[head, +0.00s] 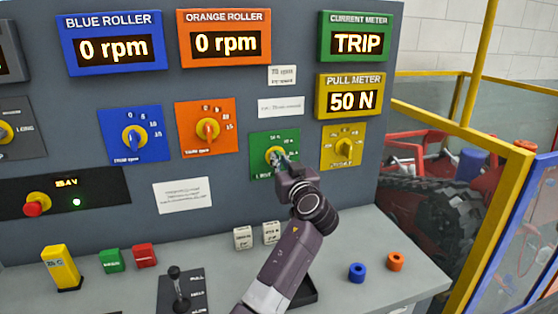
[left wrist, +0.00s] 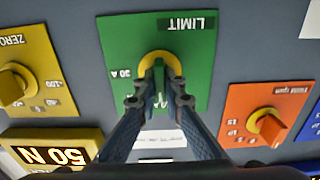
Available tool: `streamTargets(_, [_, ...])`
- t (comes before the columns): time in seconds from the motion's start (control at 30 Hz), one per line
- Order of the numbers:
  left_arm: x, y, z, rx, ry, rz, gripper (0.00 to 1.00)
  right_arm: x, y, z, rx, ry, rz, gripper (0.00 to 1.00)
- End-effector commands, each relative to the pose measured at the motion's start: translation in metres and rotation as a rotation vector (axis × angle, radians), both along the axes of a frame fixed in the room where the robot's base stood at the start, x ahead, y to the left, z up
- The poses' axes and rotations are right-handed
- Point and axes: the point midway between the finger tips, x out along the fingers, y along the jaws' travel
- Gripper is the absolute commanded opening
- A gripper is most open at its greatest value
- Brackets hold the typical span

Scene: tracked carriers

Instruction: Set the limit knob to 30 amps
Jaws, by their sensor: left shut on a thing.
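The green limit panel (head: 261,172) sits low on the console between the orange and yellow knob panels. Its yellow-ringed limit knob (head: 271,153) is partly covered by my left gripper (head: 282,161). In the left wrist view the panel (left wrist: 195,62) appears upside down, with LIMIT printed at its top and a 30 A mark at left. There my left gripper (left wrist: 159,95) is shut on the limit knob (left wrist: 158,62), with one finger on each side. The knob's pointer is hidden between the fingers, so its setting cannot be read. My right gripper is not in view.
The current meter (head: 356,40) reads TRIP and the pull meter (head: 349,98) reads 50 N. Orange (head: 207,130) and yellow (head: 344,147) knobs flank the limit panel closely. Blocks, rings and a lever (head: 179,285) stand on the ledge below.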

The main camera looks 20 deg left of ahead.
Motion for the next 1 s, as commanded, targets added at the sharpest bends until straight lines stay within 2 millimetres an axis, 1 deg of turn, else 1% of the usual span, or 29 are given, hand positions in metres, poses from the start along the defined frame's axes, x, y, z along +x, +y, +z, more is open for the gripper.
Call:
streamTargets(0.23, [-0.0001, -0.0006, -0.0005, 0.026, 0.019, 0.0, 0.0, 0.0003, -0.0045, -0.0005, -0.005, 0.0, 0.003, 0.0])
streamTargets(0.47, [0.0003, -0.0011, -0.0007, 0.126, 0.086, 0.0, 0.0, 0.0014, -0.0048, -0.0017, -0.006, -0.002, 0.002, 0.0])
streamTargets(0.77, [0.001, -0.0021, -0.0001, 0.349, 0.237, 0.0, 0.0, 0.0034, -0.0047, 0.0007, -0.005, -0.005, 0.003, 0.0])
streamTargets(1.0, [0.0014, -0.0024, -0.0001, 0.541, 0.366, 0.0, 0.0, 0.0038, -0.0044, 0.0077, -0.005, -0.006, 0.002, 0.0])
